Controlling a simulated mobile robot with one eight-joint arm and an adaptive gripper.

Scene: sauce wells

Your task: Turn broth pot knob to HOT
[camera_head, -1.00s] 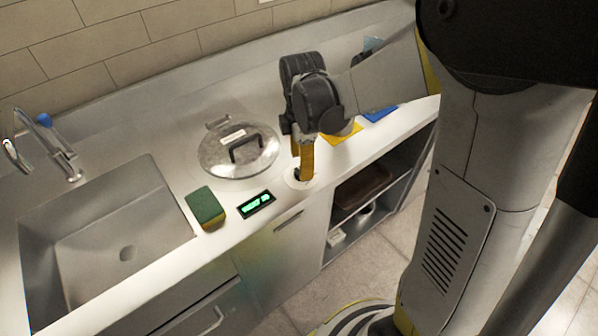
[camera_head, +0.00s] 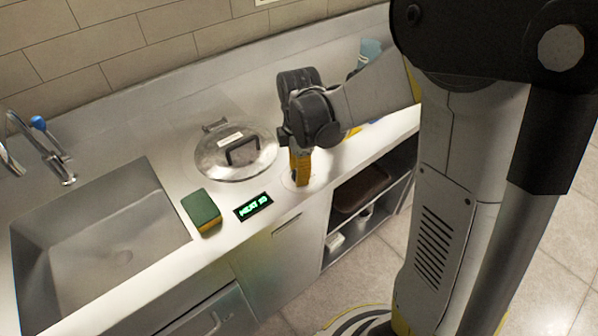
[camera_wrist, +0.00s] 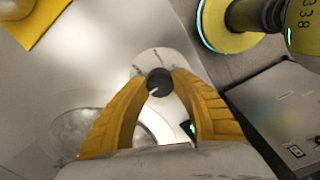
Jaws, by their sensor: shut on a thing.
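The broth pot knob is a small dark round knob (camera_wrist: 159,82) on a pale round dial plate (camera_wrist: 160,60) in the wrist view. My gripper (camera_wrist: 160,78) has its two yellow fingers closed around it. In the head view my gripper (camera_head: 299,178) points down onto the dial at the counter's front edge, and its fingers hide the knob. The broth pot (camera_head: 236,152) has a clear lid with a dark handle and sits in the counter to the left. A small black display (camera_head: 253,206) beside the dial shows green text that seems to read "HEAT" and a number.
A green and yellow sponge (camera_head: 202,211) lies left of the display, next to the sink (camera_head: 95,240). Open shelves (camera_head: 362,205) with a brown tray are below the counter on the right. A yellow sheet (camera_wrist: 30,22) lies on the counter.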

